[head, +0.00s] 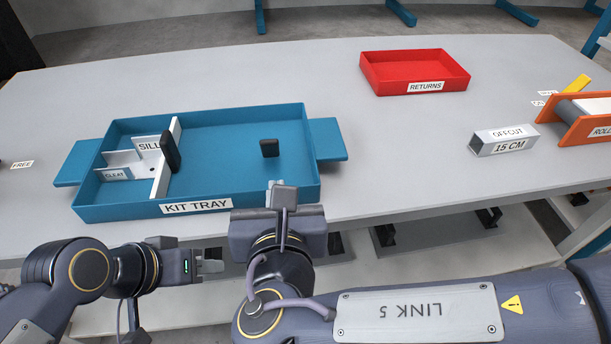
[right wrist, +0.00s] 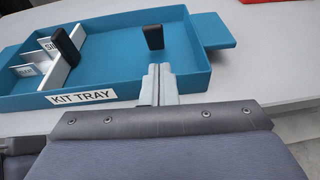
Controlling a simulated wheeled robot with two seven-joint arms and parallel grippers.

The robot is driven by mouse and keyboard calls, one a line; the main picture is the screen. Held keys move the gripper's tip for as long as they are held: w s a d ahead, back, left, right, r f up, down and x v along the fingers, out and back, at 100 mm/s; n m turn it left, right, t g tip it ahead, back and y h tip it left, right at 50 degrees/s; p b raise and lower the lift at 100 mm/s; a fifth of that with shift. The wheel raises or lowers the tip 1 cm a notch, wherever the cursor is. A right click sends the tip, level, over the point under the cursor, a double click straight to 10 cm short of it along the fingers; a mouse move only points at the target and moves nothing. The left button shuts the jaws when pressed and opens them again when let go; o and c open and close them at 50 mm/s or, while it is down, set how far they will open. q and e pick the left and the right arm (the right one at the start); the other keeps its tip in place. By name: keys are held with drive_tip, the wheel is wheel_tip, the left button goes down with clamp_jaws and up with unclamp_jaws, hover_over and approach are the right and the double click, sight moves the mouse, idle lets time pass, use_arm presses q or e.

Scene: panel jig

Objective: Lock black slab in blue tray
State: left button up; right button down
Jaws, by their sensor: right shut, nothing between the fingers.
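The blue tray (head: 240,200), labelled KIT TRAY, lies on the grey table and also shows in the right wrist view (right wrist: 125,85). One black block (head: 170,152) stands tilted at the white divider (head: 163,180); a smaller-looking black block (head: 269,148) stands in the open right part. Both show in the right wrist view, the first (right wrist: 66,46) and the second (right wrist: 154,37). I cannot tell which is the slab. My right gripper (head: 283,192) is shut and empty at the tray's front wall, its fingertips also in the wrist view (right wrist: 158,72). My left gripper (head: 210,263) is before the table edge, its fingers seen edge-on.
White partitions labelled SILL (head: 148,145) and CLEAT (head: 113,175) form small compartments at the tray's left.

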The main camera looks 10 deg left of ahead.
sight(270, 149)
drive_tip(key=shift+s+a+n, duration=0.25)
drive_tip(key=shift+a+n, duration=0.05)
drive_tip(key=shift+a, duration=0.05)
drive_tip(key=b+x, duration=0.2)
drive_tip(key=x, duration=0.8)
drive_tip(key=shift+r, duration=0.15)
